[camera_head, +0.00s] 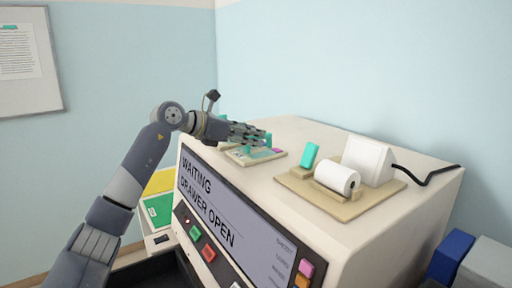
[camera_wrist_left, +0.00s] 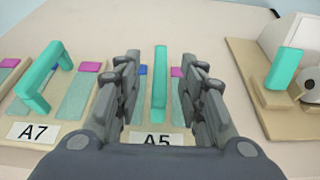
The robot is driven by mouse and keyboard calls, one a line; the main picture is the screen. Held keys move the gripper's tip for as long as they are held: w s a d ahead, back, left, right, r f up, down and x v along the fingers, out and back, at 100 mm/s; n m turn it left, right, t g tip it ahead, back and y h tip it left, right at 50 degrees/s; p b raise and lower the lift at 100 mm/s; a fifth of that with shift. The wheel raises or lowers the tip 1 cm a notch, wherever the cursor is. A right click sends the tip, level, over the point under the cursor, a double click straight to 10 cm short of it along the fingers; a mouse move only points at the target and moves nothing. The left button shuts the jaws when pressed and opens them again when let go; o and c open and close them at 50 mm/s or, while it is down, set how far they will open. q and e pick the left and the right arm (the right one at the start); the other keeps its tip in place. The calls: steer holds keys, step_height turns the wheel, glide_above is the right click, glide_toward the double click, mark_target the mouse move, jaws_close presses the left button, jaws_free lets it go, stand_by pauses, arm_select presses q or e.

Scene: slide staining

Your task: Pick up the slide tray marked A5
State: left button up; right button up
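The slide tray marked A5 (camera_wrist_left: 156,138) is a beige tray with a teal handle (camera_wrist_left: 160,85), on top of the staining machine. In the left wrist view its label is partly hidden by my gripper. My left gripper (camera_wrist_left: 160,70) is open, with one finger on each side of the teal handle and visible gaps to it. In the head view my left gripper (camera_head: 262,135) is over the tray (camera_head: 278,156) near the machine's far left part. A second tray, marked A7 (camera_wrist_left: 34,131), with a teal handle, lies left of it. My right gripper is not in view.
The machine (camera_head: 330,218) has a screen reading "WAITING DRAWER OPEN" (camera_head: 215,205). A beige base (camera_head: 350,208) with a white printer (camera_head: 368,158), paper roll (camera_head: 337,178) and teal block (camera_head: 310,156) stands to the right. A black cable (camera_head: 430,174) runs behind it. Blue and grey boxes stand lower right.

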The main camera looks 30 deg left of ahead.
arm_select(q)
steer(key=x, duration=0.2)
steer(key=shift+w+d+f, duration=0.1)
steer(key=shift+w, duration=0.2)
steer(key=shift+s, duration=0.1)
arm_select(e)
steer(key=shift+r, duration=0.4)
arm_select(q)
jaws_close()
